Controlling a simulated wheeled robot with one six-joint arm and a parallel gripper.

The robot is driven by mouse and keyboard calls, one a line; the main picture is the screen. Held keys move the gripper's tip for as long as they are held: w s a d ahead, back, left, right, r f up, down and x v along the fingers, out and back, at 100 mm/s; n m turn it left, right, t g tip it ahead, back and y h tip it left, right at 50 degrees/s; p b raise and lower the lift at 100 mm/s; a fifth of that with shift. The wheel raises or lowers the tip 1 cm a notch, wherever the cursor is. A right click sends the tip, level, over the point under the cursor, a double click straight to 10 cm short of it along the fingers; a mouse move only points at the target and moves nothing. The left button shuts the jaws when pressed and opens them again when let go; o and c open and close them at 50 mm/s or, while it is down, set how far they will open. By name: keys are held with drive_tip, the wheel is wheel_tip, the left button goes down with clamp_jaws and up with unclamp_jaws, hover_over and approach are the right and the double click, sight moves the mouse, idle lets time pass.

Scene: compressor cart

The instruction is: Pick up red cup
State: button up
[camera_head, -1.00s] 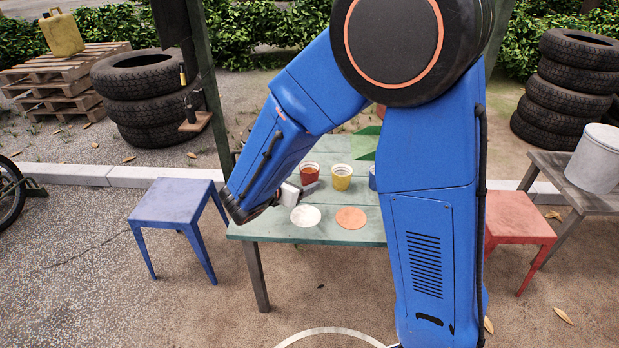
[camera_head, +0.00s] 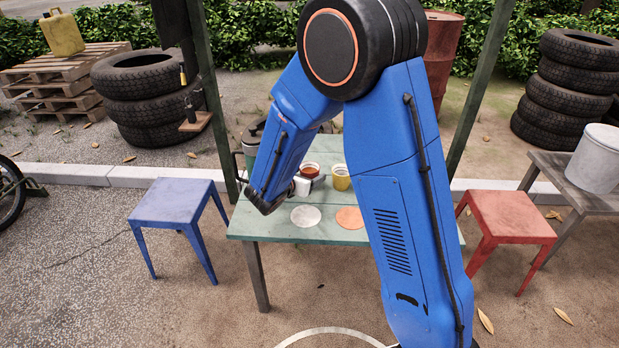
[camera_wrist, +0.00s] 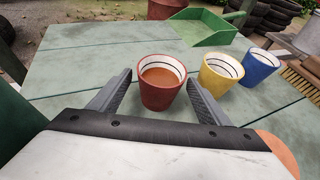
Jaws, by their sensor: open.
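The red cup (camera_wrist: 161,83) stands upright on the green table (camera_wrist: 75,66), with brown-orange contents inside. It also shows in the head view (camera_head: 310,171), partly hidden by my gripper and arm. My gripper (camera_wrist: 163,90) is open in the wrist view, with one finger on each side of the cup. The right finger looks very close to it; I cannot tell whether they touch. In the head view my gripper (camera_head: 301,186) is partly hidden by the arm, in front of the cup.
A yellow cup (camera_wrist: 221,73) stands right of the red cup, and a blue cup (camera_wrist: 259,67) stands further right. A green tray (camera_wrist: 204,27) lies behind them. A white disc (camera_head: 306,216) and an orange disc (camera_head: 350,218) lie at the table's front. Stools flank the table.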

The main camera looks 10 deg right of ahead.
drive_tip(key=shift+x, duration=3)
drive_tip(key=shift+f, duration=0.15)
drive_tip(key=c, duration=1.2)
